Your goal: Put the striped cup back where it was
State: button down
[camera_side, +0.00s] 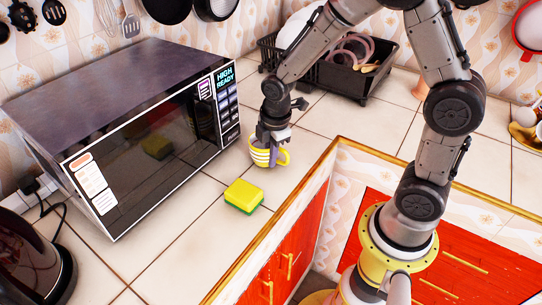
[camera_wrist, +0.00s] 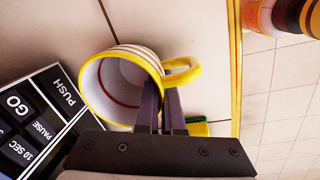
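The striped cup (camera_side: 262,155) is white with yellow stripes, a yellow rim and a yellow handle. It is upright, by the right front corner of the microwave; I cannot tell whether it touches the counter. My gripper (camera_side: 271,143) points down at it from above. In the wrist view the cup (camera_wrist: 122,86) shows its white inside with a red ring. There, the fingers of my gripper (camera_wrist: 161,108) are close together, one on each side of the cup wall near the handle, and appear to pinch it. The contact is partly hidden.
The microwave (camera_side: 140,115) stands left of the cup. A yellow and green sponge (camera_side: 244,195) lies on the tiles in front of it. A black dish rack (camera_side: 345,78) is behind. The counter edge (camera_side: 285,215) is to the right. A kettle (camera_side: 40,265) is at front left.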

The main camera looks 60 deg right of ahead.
jog(key=c, duration=1.5)
grip_release()
jog(key=shift+f, duration=0.2)
jog(key=o, duration=0.4)
jog(key=shift+o, duration=0.2)
notch_tip(320, 180, up, 11)
jog(key=s, duration=0.1)
jog(key=s+r+m+t, duration=0.2)
jog(key=s+r+m, duration=0.1)
jog(key=s+m, duration=0.3)
jog(key=s+a+r+m+t, duration=0.1)
jog(key=s+r+m+t, duration=0.1)
jog(key=s+r+m, duration=0.2)
jog(key=s+m, duration=0.3)
jog(key=s, duration=0.4)
jog(key=shift+s+r+y, duration=0.15)
jog(key=shift+y, duration=0.15)
jog(key=shift+a, duration=0.1)
